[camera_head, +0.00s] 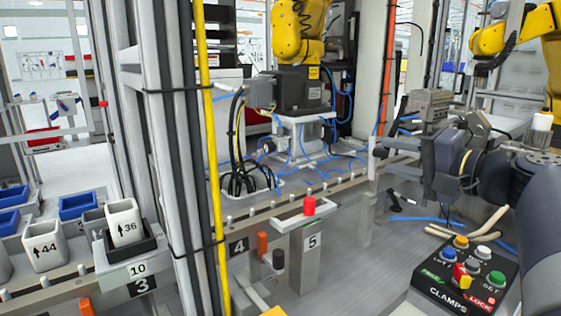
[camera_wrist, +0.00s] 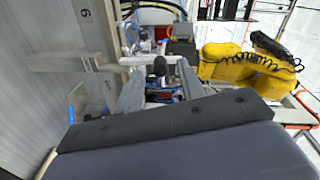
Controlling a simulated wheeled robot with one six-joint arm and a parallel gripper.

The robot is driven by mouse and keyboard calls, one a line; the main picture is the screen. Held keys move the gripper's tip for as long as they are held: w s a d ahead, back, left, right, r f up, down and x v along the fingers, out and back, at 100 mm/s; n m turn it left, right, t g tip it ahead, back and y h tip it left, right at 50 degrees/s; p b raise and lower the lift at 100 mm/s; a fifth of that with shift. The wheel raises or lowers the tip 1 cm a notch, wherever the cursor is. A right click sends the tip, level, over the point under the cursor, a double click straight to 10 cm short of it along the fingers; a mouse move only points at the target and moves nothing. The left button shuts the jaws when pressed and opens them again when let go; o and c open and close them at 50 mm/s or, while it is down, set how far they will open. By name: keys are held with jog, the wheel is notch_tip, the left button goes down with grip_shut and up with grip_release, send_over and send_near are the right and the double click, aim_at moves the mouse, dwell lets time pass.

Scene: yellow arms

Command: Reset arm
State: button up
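My grey arm (camera_head: 485,175) reaches in from the right edge of the head view, bent, with its wrist pointing left above the work surface. In the wrist view my gripper (camera_wrist: 160,82) has its two grey fingers spread apart, with no held object visible between them. A dark round knob shows in the gap, seemingly beyond the fingers. The exact fingertips are hard to make out in the head view.
A clamps button panel (camera_head: 465,272) lies below my arm. A post marked 5 (camera_head: 311,255) carries a red cap (camera_head: 309,205). A yellow robot arm (camera_head: 300,35) stands behind; another (camera_head: 515,35) is upper right.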

jog(key=shift+w+a, duration=0.45)
jog(key=shift+w, duration=0.1)
jog(key=p, duration=0.2)
jog(key=shift+w+r+g+h+p, duration=0.1)
jog(key=shift+r+g+h+p, duration=0.2)
jog(key=shift+r+g+p, duration=0.1)
jog(key=shift+a+f+p, duration=0.1)
jog(key=shift+f+p, duration=0.1)
jog(key=shift+p, duration=0.15)
jog(key=shift+f, duration=0.1)
